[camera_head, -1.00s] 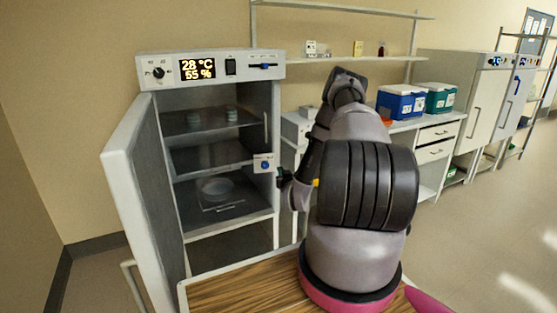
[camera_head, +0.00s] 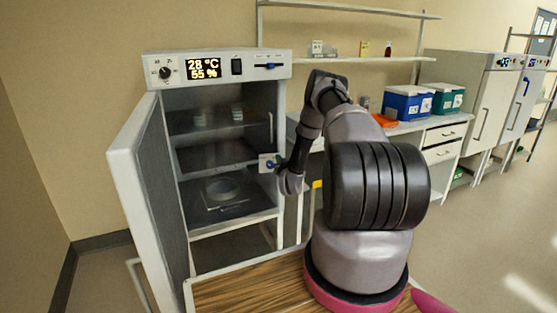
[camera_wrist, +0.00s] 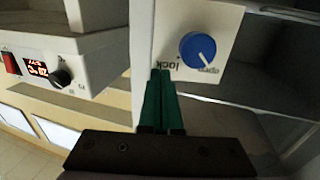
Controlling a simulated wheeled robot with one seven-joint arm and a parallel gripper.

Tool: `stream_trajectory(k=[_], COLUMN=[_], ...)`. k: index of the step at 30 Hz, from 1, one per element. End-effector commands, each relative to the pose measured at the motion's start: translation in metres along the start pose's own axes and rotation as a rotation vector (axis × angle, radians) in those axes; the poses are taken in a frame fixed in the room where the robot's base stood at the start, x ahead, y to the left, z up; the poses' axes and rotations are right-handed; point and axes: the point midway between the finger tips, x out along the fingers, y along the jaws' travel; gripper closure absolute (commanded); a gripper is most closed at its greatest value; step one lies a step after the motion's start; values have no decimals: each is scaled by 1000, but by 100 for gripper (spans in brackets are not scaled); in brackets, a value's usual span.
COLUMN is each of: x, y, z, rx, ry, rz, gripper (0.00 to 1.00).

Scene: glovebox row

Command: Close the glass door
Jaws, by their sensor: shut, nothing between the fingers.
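The incubator (camera_head: 218,67) stands with its thick outer door (camera_head: 150,200) swung open to the left. The clear inner glass door (camera_head: 225,145) is hard to make out; it appears across the opening, with a pale upright handle (camera_head: 271,128) at right. I cannot tell whether it sits fully flush.
Dishes (camera_head: 222,188) rest on shelves inside the incubator. A wooden top (camera_head: 250,286) lies in front. A bench (camera_head: 430,129) with blue and teal coolers (camera_head: 407,104) stands to the right. Open floor (camera_head: 470,230) lies at lower right.

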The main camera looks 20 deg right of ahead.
Motion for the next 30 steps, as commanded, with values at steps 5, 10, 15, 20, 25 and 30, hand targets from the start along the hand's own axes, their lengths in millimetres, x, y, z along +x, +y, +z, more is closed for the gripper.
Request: stream_trajectory(k=[5, 10, 15, 20, 25, 30], x=[7, 7, 10, 38, 64, 70], y=[0, 0, 0, 1, 1, 0], z=[0, 0, 0, 0, 0, 0], rx=[-1, -1, 0, 6, 1, -1], ry=[0, 0, 2, 9, 4, 0], rz=[-1, -1, -7, -60, -120, -137], gripper=[100, 100, 100, 100, 100, 100])
